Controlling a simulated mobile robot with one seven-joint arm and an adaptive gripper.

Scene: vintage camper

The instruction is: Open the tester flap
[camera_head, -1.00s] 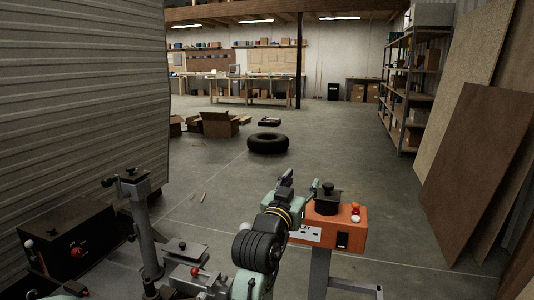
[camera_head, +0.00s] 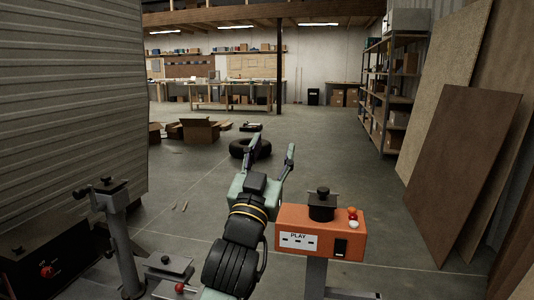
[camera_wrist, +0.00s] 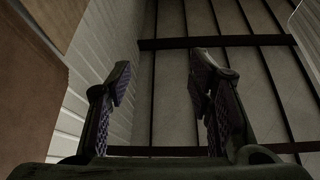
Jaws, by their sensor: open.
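The tester appears to be the orange box (camera_head: 264,235) on a grey post at the lower middle of the head view. A black knob (camera_head: 321,205) and orange and white buttons sit on top. My gripper (camera_head: 272,148) is open and empty, raised above and left of the box, apart from it. In the wrist view my open fingers (camera_wrist: 160,82) have nothing between them, and the tester is not in view.
A black post-mounted device (camera_head: 118,225) and a dark box (camera_head: 45,255) stand at the lower left, beside a corrugated wall (camera_head: 70,110). Wooden boards (camera_head: 465,170) lean at the right. A tyre (camera_head: 262,150) lies on the floor behind my gripper. The floor between is mostly clear.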

